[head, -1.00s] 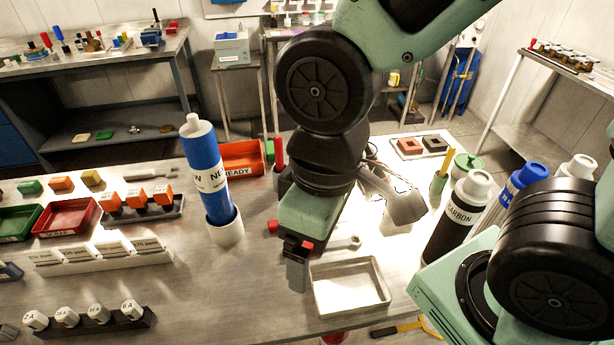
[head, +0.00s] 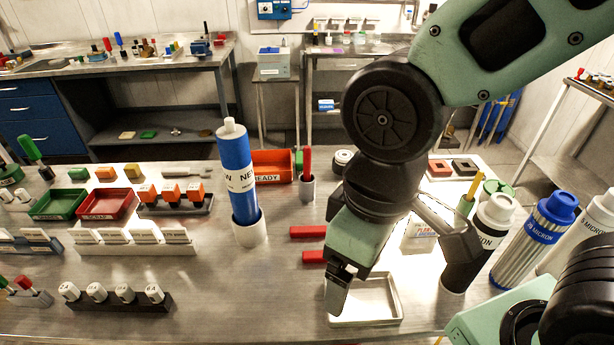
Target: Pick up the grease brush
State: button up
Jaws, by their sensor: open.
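A red-handled tool (head: 308,162) stands in a grey cup behind my gripper. A green-handled tool (head: 29,147) leans at the far left. Their lower ends are hidden, so I cannot tell which is the grease brush. My gripper (head: 308,244) is open and empty above the bench.
A tall blue cartridge (head: 236,170) stands in a white holder left of my gripper. A shallow metal tray (head: 394,296) lies below my wrist. Black, blue and white cartridges crowd the right. The bench's front middle (head: 250,290) is clear.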

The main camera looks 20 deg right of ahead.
aim_at(307, 151)
jog(key=i+j+u, duration=0.1)
jog(key=i+u, duration=0.4)
jog(key=u, duration=0.25)
